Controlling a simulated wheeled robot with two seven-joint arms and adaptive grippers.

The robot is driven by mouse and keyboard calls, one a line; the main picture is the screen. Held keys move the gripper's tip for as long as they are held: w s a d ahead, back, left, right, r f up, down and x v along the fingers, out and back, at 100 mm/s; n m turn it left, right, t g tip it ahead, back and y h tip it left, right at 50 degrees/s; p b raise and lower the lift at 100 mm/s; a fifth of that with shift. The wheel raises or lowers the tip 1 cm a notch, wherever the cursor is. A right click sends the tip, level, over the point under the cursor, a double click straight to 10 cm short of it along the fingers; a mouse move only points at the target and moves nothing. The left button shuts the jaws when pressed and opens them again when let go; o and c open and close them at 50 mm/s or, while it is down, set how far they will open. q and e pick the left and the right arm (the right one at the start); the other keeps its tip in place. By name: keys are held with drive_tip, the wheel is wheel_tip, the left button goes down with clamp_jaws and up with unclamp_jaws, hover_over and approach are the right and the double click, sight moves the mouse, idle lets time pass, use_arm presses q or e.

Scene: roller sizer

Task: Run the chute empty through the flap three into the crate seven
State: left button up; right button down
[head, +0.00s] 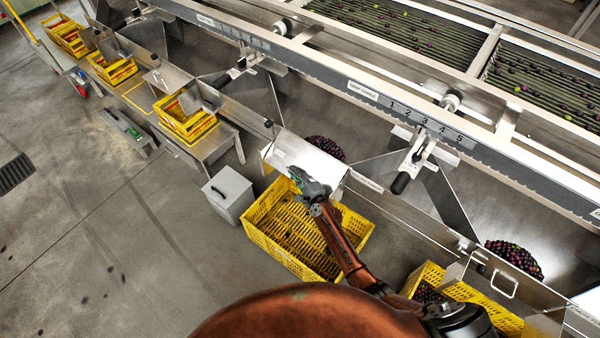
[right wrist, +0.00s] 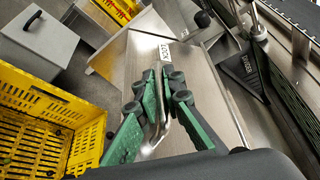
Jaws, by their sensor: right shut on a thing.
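My right gripper (head: 308,188) is at a steel flap (head: 298,152) on the front of the sizer. In the right wrist view its green fingers (right wrist: 158,108) are shut on the bent metal handle (right wrist: 160,132) of the flap plate (right wrist: 205,105). A heap of dark olives (head: 327,147) lies in the chute behind the flap. A yellow crate (head: 265,238) stands below and in front; its visible part is empty, and my arm hides some of it. My left gripper is not in view.
Another yellow crate (head: 480,314) with dark olives stands at lower right, below another chute heap (head: 514,258). A grey box (head: 228,192) stands left of the empty crate. More yellow crates (head: 187,125) stand along the line. Floor at left is mostly clear.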

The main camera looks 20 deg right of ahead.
drive_tip(key=shift+s+a+r+m+p, duration=0.1)
drive_tip(key=shift+a+r+m+p, duration=0.2)
drive_tip(key=shift+r+p, duration=0.3)
drive_tip(key=shift+d+f, duration=0.1)
drive_tip(key=c, duration=2.3)
unclamp_jaws()
drive_tip(key=shift+s+d, duration=0.1)
drive_tip(key=v, duration=1.1)
drive_tip(key=shift+s+d+r, duration=0.2)
drive_tip(key=shift+s+r, duration=0.1)
